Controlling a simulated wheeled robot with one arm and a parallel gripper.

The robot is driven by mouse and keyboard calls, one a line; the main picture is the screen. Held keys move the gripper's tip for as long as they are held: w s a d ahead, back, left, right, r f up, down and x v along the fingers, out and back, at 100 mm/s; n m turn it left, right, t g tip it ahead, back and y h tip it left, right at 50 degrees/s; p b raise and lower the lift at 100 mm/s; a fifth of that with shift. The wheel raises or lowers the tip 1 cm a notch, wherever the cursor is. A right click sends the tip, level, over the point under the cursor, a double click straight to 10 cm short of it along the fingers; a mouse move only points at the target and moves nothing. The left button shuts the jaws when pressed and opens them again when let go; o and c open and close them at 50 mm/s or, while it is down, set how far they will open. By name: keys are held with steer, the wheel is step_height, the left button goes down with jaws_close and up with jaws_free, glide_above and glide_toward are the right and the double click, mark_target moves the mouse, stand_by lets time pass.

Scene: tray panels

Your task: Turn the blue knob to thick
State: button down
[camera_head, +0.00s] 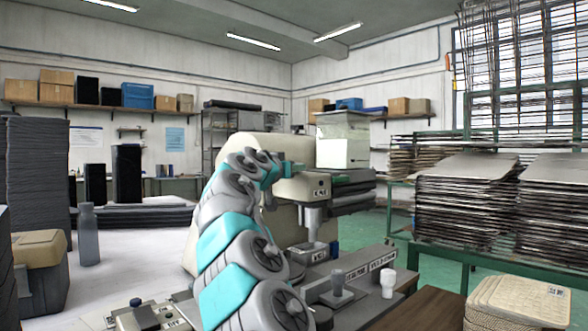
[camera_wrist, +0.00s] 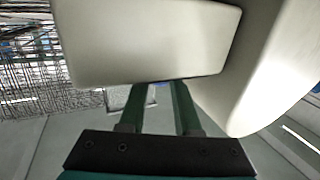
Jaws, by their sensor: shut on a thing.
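In the wrist view the two dark green fingers of my gripper (camera_wrist: 160,92) reach up to the lower edge of a cream machine housing (camera_wrist: 150,45). A small patch of the blue knob (camera_wrist: 159,86) shows between the fingertips, and my gripper is shut on it. Most of the knob is hidden by the housing and fingers, so its pointing direction and any thick mark cannot be read. In the head view my arm reaches to the cream machine (camera_head: 300,220), and the fingertips and knob cannot be made out there.
Racks of stacked trays (camera_head: 466,205) stand at the right, with a cream stack (camera_head: 520,300) at the front right. A grey bottle (camera_head: 88,238) stands on the white table at left.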

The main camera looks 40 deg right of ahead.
stand_by(0.5)
steer(key=c, duration=0.6)
jaws_free()
steer(key=b+v, duration=0.2)
steer(key=v, duration=0.5)
steer(key=shift+s+a, duration=0.15)
steer(key=shift+a, duration=0.25)
